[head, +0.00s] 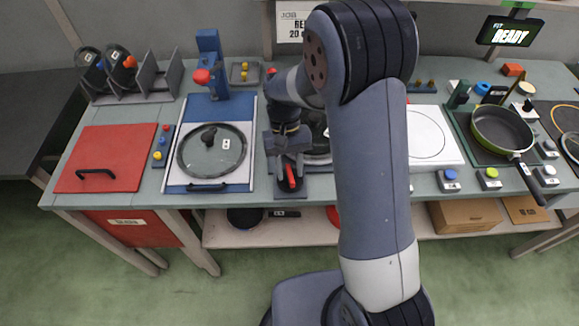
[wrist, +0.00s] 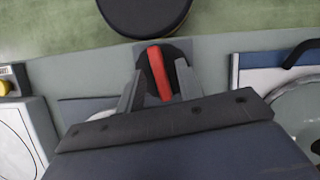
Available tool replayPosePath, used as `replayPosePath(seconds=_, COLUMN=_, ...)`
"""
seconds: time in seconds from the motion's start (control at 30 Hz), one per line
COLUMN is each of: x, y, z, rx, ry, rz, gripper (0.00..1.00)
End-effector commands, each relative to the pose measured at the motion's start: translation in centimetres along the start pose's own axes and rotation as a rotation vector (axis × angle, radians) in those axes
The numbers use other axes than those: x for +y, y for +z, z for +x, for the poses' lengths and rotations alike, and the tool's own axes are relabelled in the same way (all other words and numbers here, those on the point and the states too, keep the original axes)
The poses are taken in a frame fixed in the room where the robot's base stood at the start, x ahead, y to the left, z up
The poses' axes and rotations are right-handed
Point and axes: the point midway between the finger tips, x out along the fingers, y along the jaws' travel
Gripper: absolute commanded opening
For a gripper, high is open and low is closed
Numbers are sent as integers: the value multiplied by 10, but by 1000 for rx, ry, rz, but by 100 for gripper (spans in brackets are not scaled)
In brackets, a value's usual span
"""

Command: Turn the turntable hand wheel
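The hand wheel (head: 290,184) is a dark round piece with a red grip bar on a small grey plate at the table's front edge. In the wrist view its red bar (wrist: 158,72) stands between my fingers, over the dark disc. My gripper (head: 289,166) points down at the wheel from above. In the wrist view my gripper (wrist: 160,78) is open, with a gap on each side of the bar. A dark round pan or plate (head: 318,145) is behind the wheel, mostly hidden by my arm, so I cannot tell if it is the turntable.
A glass lid (head: 212,150) lies on a blue and white station at the left, near a red board (head: 103,158). A white plate station (head: 430,135) and a green pan (head: 502,130) are at the right. A shelf (head: 270,232) runs below the table.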

Motion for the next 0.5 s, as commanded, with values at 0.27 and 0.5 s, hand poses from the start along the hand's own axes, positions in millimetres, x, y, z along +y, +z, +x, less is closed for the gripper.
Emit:
replayPosePath(seconds=0.27, x=0, y=-2, z=-43, rx=7, ry=-1, rz=1, gripper=35)
replayPosePath(seconds=0.5, x=0, y=-1, z=-88, rx=5, ry=-1, rz=1, gripper=35)
